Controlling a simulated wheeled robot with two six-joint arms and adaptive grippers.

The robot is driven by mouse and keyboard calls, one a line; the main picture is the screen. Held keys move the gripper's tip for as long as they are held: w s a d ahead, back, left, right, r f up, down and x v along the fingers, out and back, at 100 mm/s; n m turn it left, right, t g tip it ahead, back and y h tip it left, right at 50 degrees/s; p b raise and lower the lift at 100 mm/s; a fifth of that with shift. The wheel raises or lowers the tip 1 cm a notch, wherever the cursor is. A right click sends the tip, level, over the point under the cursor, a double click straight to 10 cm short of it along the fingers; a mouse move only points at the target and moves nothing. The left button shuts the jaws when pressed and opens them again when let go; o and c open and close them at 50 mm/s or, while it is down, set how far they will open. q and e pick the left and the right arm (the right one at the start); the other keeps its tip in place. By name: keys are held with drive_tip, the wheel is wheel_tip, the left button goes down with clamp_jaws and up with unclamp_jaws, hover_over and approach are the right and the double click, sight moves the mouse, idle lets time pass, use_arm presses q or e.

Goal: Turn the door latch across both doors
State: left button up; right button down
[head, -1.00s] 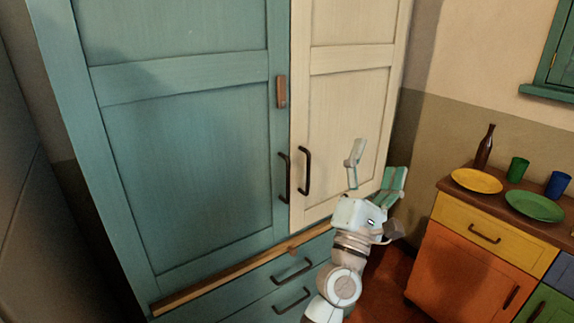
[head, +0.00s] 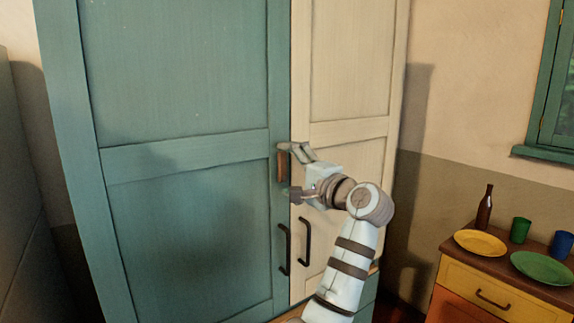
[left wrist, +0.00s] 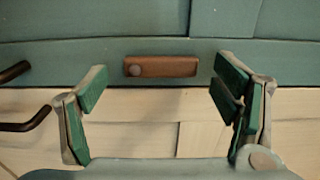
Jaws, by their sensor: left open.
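The door latch (head: 283,166) is a small brown wooden bar with a round pivot. It stands upright on the teal door (head: 190,90), along its right edge beside the cream door (head: 350,85). The latch lies wholly on the teal door, not across the seam. My left gripper (head: 288,171) is open in front of it, one finger above and one below. In the left wrist view the latch (left wrist: 175,66) shows between and beyond the spread fingers (left wrist: 163,84); contact cannot be told. My right gripper is not in view.
Two dark door handles (head: 304,242) hang below the latch, one on each door. At the right, a low cabinet carries a yellow plate (head: 480,243), a green plate (head: 542,267), a bottle (head: 485,208) and cups. A window (head: 555,90) is at the upper right.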

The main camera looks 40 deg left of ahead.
use_arm(q)
drive_tip(key=shift+a, duration=0.35)
drive_tip(key=shift+w, duration=0.1)
drive_tip(key=c, duration=1.1)
drive_tip(key=shift+c, duration=0.2)
